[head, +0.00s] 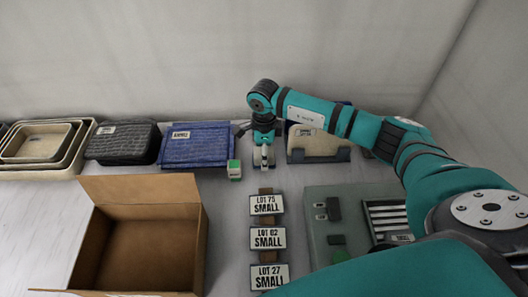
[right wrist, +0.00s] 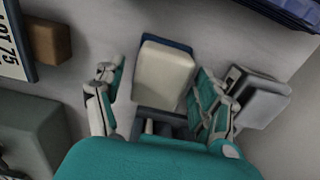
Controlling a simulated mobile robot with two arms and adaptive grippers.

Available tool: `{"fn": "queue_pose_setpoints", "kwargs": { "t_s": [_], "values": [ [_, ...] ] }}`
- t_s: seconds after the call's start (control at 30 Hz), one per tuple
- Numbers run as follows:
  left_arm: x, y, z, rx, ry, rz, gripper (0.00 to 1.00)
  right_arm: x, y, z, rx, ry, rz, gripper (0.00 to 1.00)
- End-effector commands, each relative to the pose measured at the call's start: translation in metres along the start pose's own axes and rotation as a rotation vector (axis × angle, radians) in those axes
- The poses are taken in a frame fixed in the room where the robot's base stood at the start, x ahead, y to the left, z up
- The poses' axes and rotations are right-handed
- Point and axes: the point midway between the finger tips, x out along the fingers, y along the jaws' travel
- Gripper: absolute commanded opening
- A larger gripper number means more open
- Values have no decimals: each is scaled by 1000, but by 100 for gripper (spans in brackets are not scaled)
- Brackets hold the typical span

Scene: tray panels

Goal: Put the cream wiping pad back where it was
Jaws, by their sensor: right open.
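The cream wiping pad (head: 318,143) stands at the back of the table, right of my right gripper, with grey holder parts (head: 343,155) around its lower edge. I take the cream block with a dark blue edge in the right wrist view (right wrist: 163,75) to be the same pad. My right gripper (head: 264,160) is open and points down. In the wrist view its fingers (right wrist: 160,98) are apart on either side of the pad, with gaps to it. I cannot tell the height between them. My left gripper is not in view.
A blue tray (head: 197,150), a dark basket (head: 122,148) and nested cream trays (head: 38,148) line the back left. A green and white block (head: 234,170) is beside the gripper. An open carton (head: 150,250), LOT signs (head: 267,238) and a grey-green panel (head: 325,240) are in front.

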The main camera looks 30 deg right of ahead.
Motion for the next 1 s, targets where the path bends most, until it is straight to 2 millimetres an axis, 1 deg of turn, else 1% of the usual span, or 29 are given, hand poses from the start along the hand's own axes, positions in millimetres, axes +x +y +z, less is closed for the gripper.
{"fn": "queue_pose_setpoints", "kwargs": {
  "t_s": [0.1, 0.17, 0.27, 0.5, 0.6, 0.7, 0.83, 1.0],
  "values": [
    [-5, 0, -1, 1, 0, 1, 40, -5, 0, 0, 0, 0, 0, 72],
    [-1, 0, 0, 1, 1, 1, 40, -9, -1, 0, 0, -1, -2, 72],
    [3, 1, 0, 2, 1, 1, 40, -25, -1, 0, -1, -2, -4, 72],
    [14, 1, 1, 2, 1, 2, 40, -78, -1, 0, -2, -1, -5, 72],
    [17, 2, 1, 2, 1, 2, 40, -96, -2, 0, -1, 0, -4, 72],
    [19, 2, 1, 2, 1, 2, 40, -110, -1, 0, 0, 1, -3, 72],
    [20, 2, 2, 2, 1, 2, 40, -120, 0, 0, 0, 2, 0, 72],
    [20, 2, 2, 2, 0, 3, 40, -124, 0, 0, 0, 2, 1, 72]
  ]
}}
